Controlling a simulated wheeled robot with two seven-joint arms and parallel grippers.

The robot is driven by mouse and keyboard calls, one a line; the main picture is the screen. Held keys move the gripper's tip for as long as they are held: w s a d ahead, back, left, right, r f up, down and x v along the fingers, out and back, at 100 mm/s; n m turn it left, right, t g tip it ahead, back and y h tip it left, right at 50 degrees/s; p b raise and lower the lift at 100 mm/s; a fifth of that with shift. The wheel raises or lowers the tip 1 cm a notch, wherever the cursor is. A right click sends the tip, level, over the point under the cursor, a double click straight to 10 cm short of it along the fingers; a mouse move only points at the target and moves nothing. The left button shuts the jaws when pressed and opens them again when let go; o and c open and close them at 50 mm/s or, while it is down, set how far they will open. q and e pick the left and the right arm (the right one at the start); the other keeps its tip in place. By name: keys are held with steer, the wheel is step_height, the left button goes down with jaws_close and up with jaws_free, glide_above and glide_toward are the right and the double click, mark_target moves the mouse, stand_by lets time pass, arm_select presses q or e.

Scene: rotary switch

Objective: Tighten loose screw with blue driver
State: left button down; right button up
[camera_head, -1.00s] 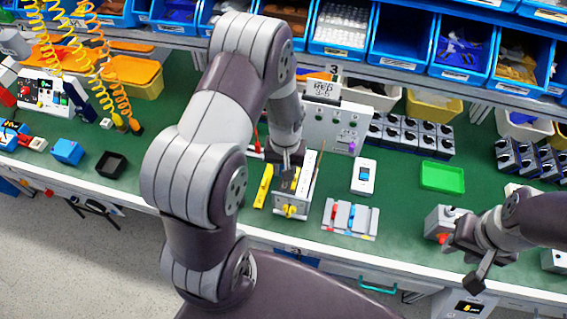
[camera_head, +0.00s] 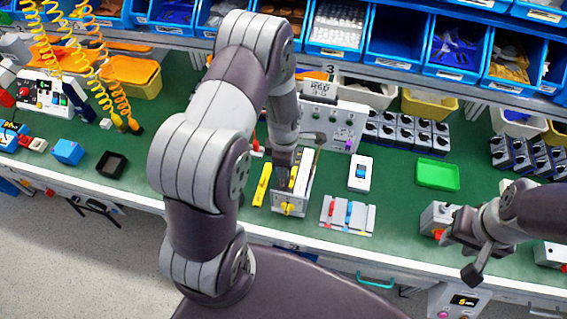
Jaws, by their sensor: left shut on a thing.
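My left gripper (camera_head: 283,174) reaches down over a grey box with yellow knobs (camera_head: 289,209). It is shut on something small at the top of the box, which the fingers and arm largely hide. No loose screw can be made out. My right gripper (camera_head: 473,268) hangs near the table's front edge at the right, beside a grey box with a red button (camera_head: 437,219); its opening is unclear.
A yellow bar (camera_head: 262,184) lies left of the knobbed box. A white switch (camera_head: 361,173) and a green tray (camera_head: 438,175) lie to its right. A grey panel (camera_head: 331,122) stands behind. Blue bins line the back.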

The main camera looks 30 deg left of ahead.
arm_select(q)
steer(key=n, duration=0.4)
steer(key=shift+w+r+n, duration=0.1)
steer(key=shift+n, duration=1.3)
steer(key=shift+p, duration=0.4)
steer(key=shift+f+b, duration=0.35)
steer(key=shift+f, duration=0.15)
steer(key=m, duration=0.4)
steer(key=shift+r+p, duration=0.1)
steer(key=shift+p, duration=0.25)
steer(key=m, duration=0.4)
